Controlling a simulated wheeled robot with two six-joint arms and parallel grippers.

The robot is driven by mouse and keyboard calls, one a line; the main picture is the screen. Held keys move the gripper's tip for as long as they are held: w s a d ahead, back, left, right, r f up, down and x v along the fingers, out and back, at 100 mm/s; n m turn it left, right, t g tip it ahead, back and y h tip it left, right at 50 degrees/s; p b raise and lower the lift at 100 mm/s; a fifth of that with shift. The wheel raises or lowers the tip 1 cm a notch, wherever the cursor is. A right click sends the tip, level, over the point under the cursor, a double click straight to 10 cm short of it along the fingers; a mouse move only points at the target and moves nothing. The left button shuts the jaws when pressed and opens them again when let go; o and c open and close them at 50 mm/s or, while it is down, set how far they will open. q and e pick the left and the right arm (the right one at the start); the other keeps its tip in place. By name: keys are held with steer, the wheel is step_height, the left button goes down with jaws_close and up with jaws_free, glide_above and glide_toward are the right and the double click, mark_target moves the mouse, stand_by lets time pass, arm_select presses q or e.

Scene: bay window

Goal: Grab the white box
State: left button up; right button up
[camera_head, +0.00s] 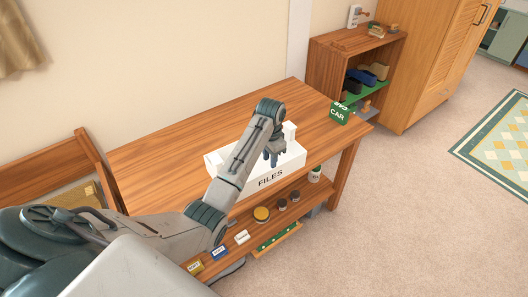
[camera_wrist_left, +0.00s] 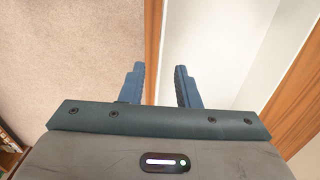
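The white box (camera_head: 297,157), marked "FILES" on its front, sits on the wooden table (camera_head: 160,165). My left arm reaches across it and hides part of its middle. My left gripper (camera_head: 272,158) points down at the box, close to its front side. In the left wrist view the gripper (camera_wrist_left: 160,88) is open and nothing is held between its fingers. There the right finger lies over the white box (camera_wrist_left: 215,45) and the left finger over the carpet and table edge. I cannot tell whether the fingers touch the box. My right gripper is not in view.
A green "CAR" box (camera_head: 338,113) stands at the table's right end. A lower shelf holds small jars (camera_head: 262,214) and small boxes (camera_head: 242,237). A bookcase (camera_head: 325,62) and a wooden cabinet (camera_head: 420,70) stand behind. The table left of the box is clear.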

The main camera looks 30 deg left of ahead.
mark_target(270, 171)
arm_select(q)
steer(key=shift+w+f, duration=0.25)
steer(key=f, duration=0.2)
steer(key=f+p, duration=0.1)
steer(key=f, duration=0.1)
steer(key=shift+s, duration=0.3)
steer(key=f, duration=0.2)
steer(key=f+p, duration=0.1)
steer(key=f, duration=0.2)
steer(key=shift+w, duration=0.2)
steer(key=shift+f, duration=0.45)
steer(key=shift+r, duration=0.1)
jaws_close()
